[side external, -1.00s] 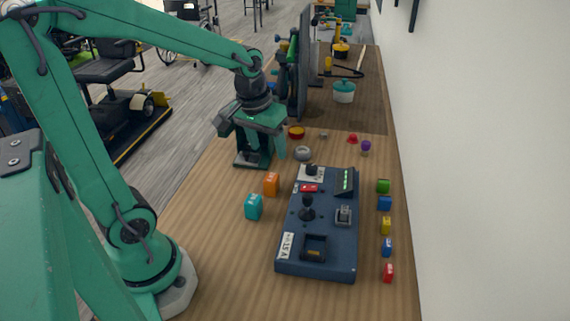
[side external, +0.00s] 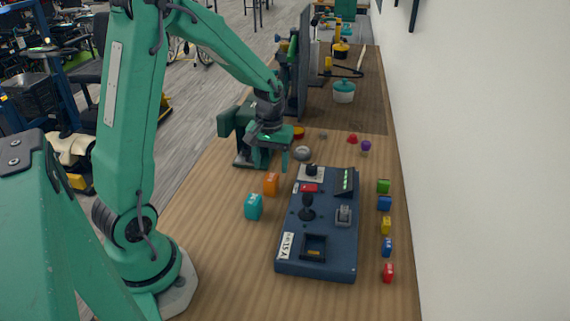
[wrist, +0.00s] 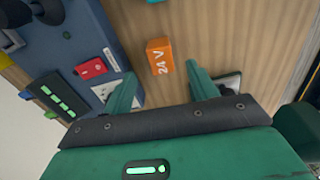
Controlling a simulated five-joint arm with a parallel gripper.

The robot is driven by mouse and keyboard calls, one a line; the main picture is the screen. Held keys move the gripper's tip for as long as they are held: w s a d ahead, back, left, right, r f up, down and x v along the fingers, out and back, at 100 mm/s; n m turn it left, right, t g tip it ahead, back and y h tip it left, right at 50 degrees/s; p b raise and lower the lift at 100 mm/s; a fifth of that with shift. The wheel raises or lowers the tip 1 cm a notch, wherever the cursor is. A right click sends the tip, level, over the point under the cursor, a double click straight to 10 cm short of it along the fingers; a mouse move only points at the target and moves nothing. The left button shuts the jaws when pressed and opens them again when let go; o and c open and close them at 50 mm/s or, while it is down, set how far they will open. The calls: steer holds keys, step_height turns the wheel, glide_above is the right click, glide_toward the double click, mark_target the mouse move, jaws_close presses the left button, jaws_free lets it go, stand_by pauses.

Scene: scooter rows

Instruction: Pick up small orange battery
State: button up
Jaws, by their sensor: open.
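The small orange battery (side external: 271,184) stands on the wooden table, left of the dark blue control panel, just behind a teal block (side external: 253,206). In the wrist view the orange battery (wrist: 160,56) is marked "24 V" and lies ahead of my fingertips, between their lines. My gripper (side external: 264,168) is above the table, beyond the battery in the side view, pointing down. In the wrist view my gripper (wrist: 160,80) has its two green fingers spread apart with nothing between them. The battery is not touched.
The control panel (side external: 295,250) with a joystick and red switch (wrist: 90,68) stands close to the right. The front left table is clear.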

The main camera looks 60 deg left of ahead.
mark_target(271, 177)
steer(key=shift+f, duration=1.3)
steer(key=shift+a+f, duration=0.1)
steer(key=shift+f, duration=2.5)
steer(key=shift+c, duration=0.5)
jaws_close()
steer(key=shift+r, duration=0.1)
steer(key=shift+r, duration=5)
